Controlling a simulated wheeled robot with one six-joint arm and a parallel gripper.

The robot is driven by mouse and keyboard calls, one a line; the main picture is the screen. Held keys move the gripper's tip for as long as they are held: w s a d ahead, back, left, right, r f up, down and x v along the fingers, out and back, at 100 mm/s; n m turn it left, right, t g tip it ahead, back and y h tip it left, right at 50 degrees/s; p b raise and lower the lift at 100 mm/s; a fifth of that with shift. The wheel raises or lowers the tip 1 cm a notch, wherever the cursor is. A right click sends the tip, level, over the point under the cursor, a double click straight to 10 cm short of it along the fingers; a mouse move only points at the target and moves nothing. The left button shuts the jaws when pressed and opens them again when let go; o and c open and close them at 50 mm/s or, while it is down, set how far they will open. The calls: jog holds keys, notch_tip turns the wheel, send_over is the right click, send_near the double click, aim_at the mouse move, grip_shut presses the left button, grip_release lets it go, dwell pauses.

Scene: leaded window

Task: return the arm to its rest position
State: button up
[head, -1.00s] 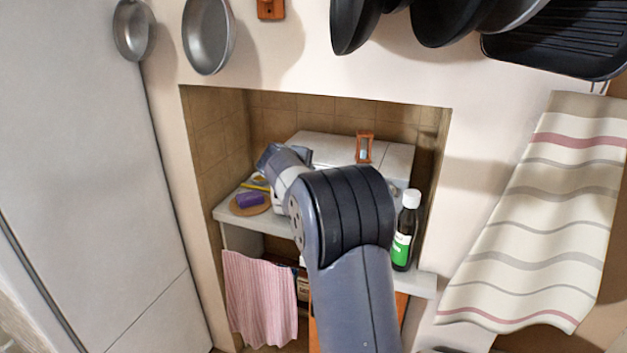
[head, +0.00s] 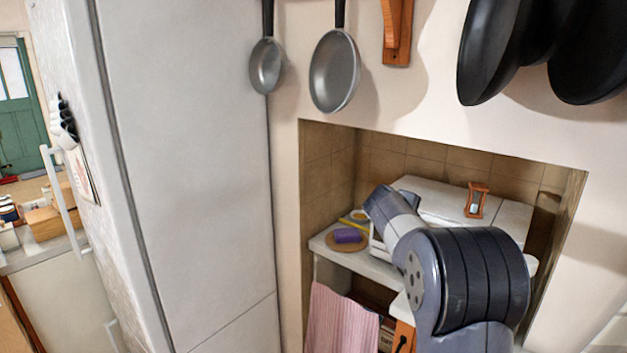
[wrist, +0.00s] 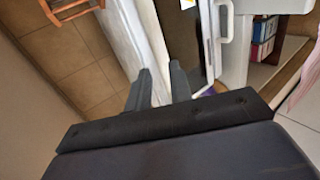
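In the head view my grey and black arm reaches into a tiled wall niche, its bent joint filling the lower right. The arm hides my gripper there. In the wrist view my gripper (wrist: 160,75) shows as two dark fingers with a narrow gap between them. They are parted, and I see nothing held. The white appliance (wrist: 130,40) lies beyond the fingers.
The niche shelf (head: 326,243) holds a purple sponge (head: 348,236) on a round board, a white box-like appliance (head: 440,205) and an hourglass (head: 476,199). A pink cloth (head: 340,322) hangs below. Pans (head: 334,72) hang above. A tall white cabinet (head: 185,170) stands left.

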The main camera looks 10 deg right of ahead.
jog(key=p+x, duration=0.1)
jog(key=x, duration=0.6)
jog(key=shift+w+d+p, duration=0.15)
jog(key=shift+d+p, duration=0.05)
jog(key=shift+p, duration=0.2)
jog(key=shift+d+f, duration=0.1)
jog(key=shift+f, duration=0.05)
